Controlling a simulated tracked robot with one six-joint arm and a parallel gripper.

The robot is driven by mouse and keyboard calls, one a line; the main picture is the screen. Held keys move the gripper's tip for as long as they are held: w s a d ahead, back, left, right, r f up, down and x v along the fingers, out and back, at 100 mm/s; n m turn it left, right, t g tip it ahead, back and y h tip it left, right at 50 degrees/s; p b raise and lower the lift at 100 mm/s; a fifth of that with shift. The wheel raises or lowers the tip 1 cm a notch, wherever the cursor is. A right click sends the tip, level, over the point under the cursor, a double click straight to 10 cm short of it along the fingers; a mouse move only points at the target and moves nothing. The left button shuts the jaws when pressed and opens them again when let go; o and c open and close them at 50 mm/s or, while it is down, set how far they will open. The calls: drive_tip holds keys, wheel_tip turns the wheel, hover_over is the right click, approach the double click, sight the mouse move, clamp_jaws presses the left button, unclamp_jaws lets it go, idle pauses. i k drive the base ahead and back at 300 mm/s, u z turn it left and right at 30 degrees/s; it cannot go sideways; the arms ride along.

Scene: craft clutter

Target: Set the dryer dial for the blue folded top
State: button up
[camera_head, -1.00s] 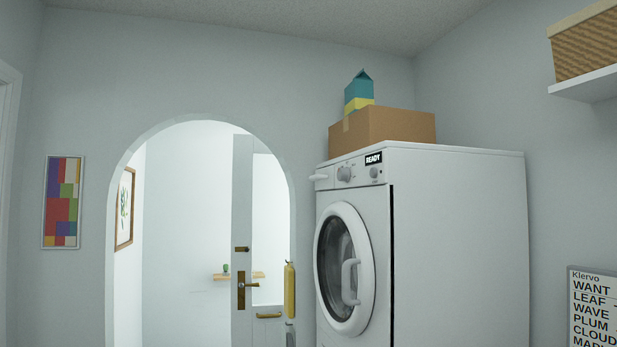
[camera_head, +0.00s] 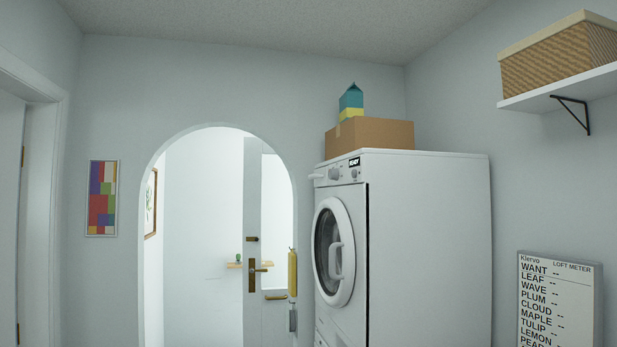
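The white dryer (camera_head: 430,230) stands against the back wall, right of the arched doorway. Its round glass door (camera_head: 328,251) is shut. A dial (camera_head: 334,173) sits on the control panel at the top of its front, beside a black display (camera_head: 354,162) reading READY. A smaller knob (camera_head: 354,174) is below the display. The dial's setting is too small to read. The blue folded top is not in view. My gripper is not in view.
A cardboard box (camera_head: 385,134) with a teal and yellow carton (camera_head: 351,102) is on the dryer. A wall shelf (camera_head: 560,88) holds a wicker box (camera_head: 555,62). A LOFT METER word board (camera_head: 558,300) is at lower right. An archway (camera_head: 190,250) with a door opens left of the dryer.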

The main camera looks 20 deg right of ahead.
sight(333, 174)
drive_tip(key=u, duration=0.1)
drive_tip(key=i, duration=0.85)
drive_tip(key=u, duration=0.3)
drive_tip(key=i, duration=1.5)
drive_tip(key=z, duration=0.5)
drive_tip(key=i, duration=1.25)
drive_tip(key=z, duration=0.35)
